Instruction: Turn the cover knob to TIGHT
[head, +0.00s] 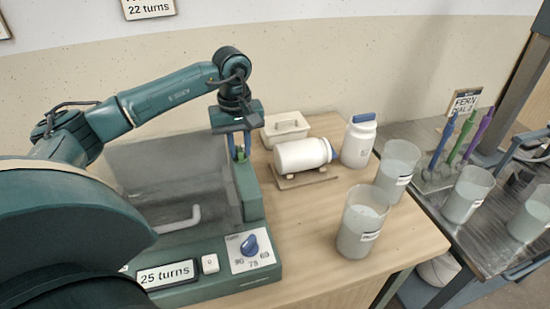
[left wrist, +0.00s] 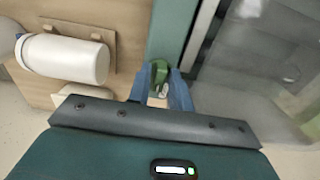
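The green cover knob (left wrist: 160,70) stands on the teal rim of the machine (head: 249,192), beside its clear cover (head: 165,175). My left gripper (head: 238,152) reaches down over the knob from above. In the left wrist view its two blue fingers (left wrist: 162,82) stand on either side of the knob, very close to it. I cannot tell whether they touch it. The knob's markings, including TIGHT, are not readable, and the gripper hides much of it in the head view. My right gripper is not in view.
The machine's front has a blue dial (head: 249,245), a white button (head: 210,263) and a "25 turns" sign (head: 165,274). A white jar (head: 300,155) lies on a wooden cradle right of the gripper; another jar (head: 359,142) stands behind. Grey cups (head: 361,220) stand farther right.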

